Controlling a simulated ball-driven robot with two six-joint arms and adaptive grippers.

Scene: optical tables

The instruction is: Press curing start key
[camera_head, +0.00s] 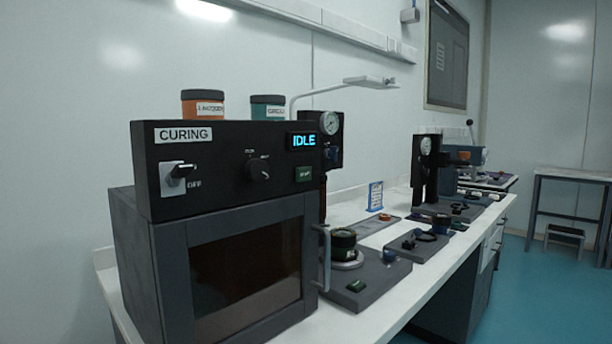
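The black curing unit (222,205) stands at the near left end of the white bench, with a "CURING" label at its upper left. A toggle switch (177,177) beside the word "OFF" is at the left of its panel. A dark knob (258,169) is in the middle. The lit display (303,141) reads "IDLE" in blue. A small green key (304,174) with white lettering, too small to read surely, sits below the display. The oven door with its dark window (246,268) looks closed. Neither of my grippers is in view.
Two lidded jars (203,104) stand on top of the unit. The door handle (325,258) sticks out at its right edge. A grey base plate (366,277) with a round device and small parts lies to the right. Blue floor (540,280) is open at the right.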

